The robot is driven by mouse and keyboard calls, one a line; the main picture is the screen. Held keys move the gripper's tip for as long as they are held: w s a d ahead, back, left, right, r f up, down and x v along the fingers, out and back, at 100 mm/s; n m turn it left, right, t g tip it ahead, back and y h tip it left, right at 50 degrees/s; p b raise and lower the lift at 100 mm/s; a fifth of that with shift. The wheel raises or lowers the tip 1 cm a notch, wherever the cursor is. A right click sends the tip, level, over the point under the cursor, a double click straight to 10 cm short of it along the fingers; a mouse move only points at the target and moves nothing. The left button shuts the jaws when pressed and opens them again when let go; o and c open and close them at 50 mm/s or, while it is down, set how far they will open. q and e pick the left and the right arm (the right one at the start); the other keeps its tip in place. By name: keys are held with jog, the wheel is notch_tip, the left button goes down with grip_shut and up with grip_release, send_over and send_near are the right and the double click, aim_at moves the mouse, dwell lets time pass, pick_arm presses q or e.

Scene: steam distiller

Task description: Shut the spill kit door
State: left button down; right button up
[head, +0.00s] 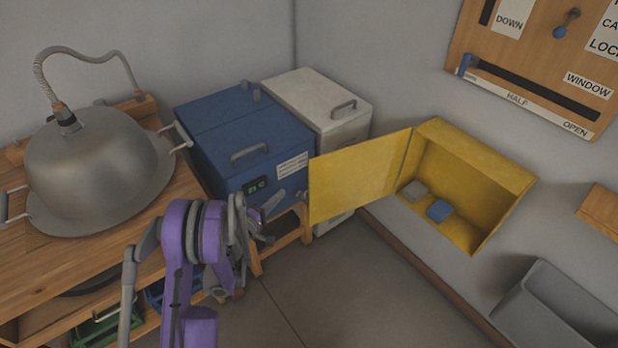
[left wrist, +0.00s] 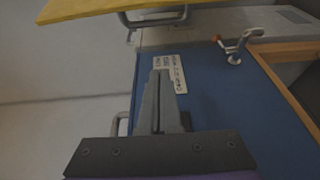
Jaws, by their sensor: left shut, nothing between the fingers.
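The spill kit is a yellow wall box (head: 480,165) at the right of the head view. Its yellow door (head: 360,177) stands wide open, swung out to the left. A grey block (head: 415,191) and a blue block (head: 439,211) lie inside. My left gripper (head: 268,222) is left of the door's free edge and apart from it, in front of the blue cabinet. In the left wrist view the gripper (left wrist: 160,76) has its fingers together, with nothing between them. A yellow panel (left wrist: 125,8), likely the door, crosses the top there. My right gripper is not in view.
A blue cabinet (head: 245,135) and a white cabinet (head: 318,100) stand behind the door. A metal dome (head: 92,165) sits on the wooden bench at left. A grey bin (head: 555,305) is at lower right. The floor (head: 350,285) below the door is clear.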

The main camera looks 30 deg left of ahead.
pick_arm(q)
jog(key=w+d+b, duration=0.1)
jog(key=w+d, duration=0.3)
jog(key=w, duration=0.4)
jog(key=shift+w, duration=0.1)
dwell(0.3)
jog(key=shift+d, duration=0.15)
